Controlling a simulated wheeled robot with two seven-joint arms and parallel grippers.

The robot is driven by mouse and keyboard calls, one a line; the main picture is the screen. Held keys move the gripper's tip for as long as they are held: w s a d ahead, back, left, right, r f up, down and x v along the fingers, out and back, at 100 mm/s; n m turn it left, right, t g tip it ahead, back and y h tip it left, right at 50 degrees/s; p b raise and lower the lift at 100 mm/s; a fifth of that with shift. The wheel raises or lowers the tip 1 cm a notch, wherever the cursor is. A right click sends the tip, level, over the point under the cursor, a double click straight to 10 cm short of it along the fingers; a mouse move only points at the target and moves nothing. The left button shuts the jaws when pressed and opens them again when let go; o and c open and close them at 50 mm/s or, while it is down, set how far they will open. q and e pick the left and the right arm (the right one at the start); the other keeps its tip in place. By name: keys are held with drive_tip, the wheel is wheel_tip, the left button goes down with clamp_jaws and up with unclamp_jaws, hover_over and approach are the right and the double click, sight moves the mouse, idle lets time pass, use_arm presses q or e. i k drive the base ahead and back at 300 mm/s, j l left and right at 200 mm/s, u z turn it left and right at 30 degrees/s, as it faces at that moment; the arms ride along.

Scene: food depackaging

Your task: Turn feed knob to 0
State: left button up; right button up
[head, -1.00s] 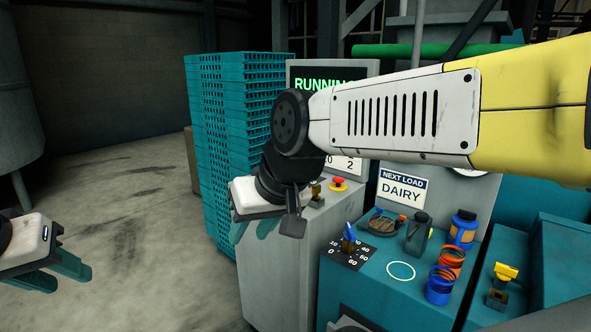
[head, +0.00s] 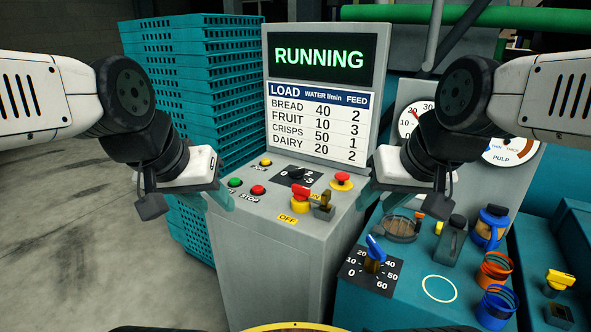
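The feed knob (head: 299,189) is a black knob on a dark dial plate with white numbers on top of the grey control cabinet. The 3 shows at its right; its exact setting is too small to tell. My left gripper (head: 208,201) hangs left of the cabinet top, its teal fingers apart and empty. My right gripper (head: 378,200) is at the cabinet's right edge, also open and empty. Neither gripper touches the knob. The screen (head: 318,58) reads RUNNING, and the load chart (head: 318,123) below lists DAIRY with water 20 and feed 2.
Near the knob are a red emergency button (head: 342,181), a red-and-yellow switch (head: 301,201), a brass-coloured lever (head: 323,206), and green (head: 235,182) and red (head: 258,190) buttons. A blue-handled valve (head: 375,251) is on the right bench. Teal crates (head: 190,90) stand behind left.

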sight(297, 174)
drive_tip(key=i+j+z, duration=0.4)
drive_tip(key=i+j, duration=0.25)
drive_tip(key=j, duration=0.15)
